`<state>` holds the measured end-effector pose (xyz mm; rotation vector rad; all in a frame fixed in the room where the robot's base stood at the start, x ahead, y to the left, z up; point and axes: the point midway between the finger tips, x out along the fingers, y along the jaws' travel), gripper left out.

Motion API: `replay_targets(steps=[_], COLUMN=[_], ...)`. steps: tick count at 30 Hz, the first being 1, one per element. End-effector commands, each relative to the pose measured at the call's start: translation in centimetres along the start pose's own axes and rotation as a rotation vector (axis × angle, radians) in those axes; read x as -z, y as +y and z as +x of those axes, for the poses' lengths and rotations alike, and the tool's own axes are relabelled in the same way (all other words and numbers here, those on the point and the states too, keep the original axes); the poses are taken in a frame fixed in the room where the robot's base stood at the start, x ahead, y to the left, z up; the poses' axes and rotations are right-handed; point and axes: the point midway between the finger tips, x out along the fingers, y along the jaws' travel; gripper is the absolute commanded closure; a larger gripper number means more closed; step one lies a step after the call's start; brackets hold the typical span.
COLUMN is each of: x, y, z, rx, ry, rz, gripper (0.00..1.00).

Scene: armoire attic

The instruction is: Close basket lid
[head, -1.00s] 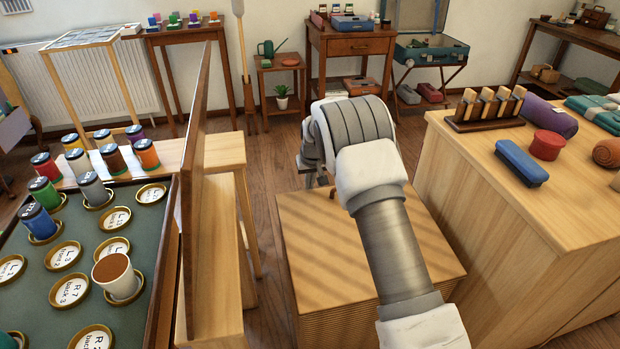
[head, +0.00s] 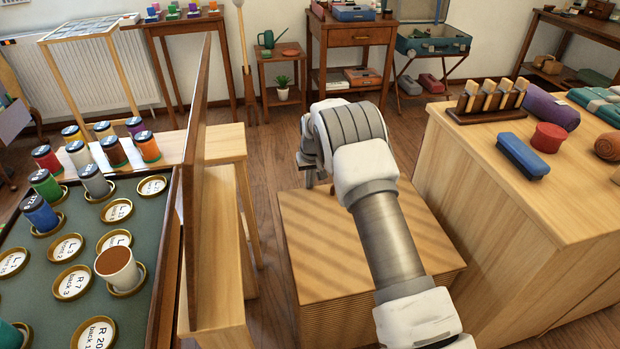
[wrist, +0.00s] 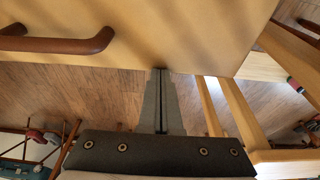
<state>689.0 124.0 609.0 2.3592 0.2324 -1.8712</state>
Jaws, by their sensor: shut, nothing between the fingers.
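The basket (head: 375,305) is a light wooden box with ribbed sides, in the middle of the head view. Its flat tan lid (head: 330,250) lies over the top; a small gap at its far edge could not be seen, as my arm hides part of it. In the wrist view a tan panel, apparently the lid (wrist: 180,25), fills the top, with a brown bar handle (wrist: 65,42) at upper left. My gripper (wrist: 161,72) is shut and empty, its tips at the panel's edge; contact is unclear.
A wooden cabinet (head: 470,225) with a blue brush (head: 523,155) on top stands close on the right. On the left are a wooden bench (head: 220,230) and a board of cups and jars (head: 75,225). Wooden floor (head: 270,150) lies open beyond the basket.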

Motion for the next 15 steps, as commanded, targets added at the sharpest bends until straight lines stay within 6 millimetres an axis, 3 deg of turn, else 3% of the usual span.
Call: replay_targets(steps=[1, 8, 11, 15], x=[-0.6, -0.6, -0.6, -0.4], y=[0.0, 0.0, 0.0, 0.0], z=[0.9, 0.5, -0.8, -4.0], rx=[0.0, 0.0, 0.0, -0.001], ry=[-0.01, -0.011, -0.012, -0.006], rz=[0.0, 0.0, 0.0, 0.0], gripper=[1.0, 1.0, 1.0, 1.0])
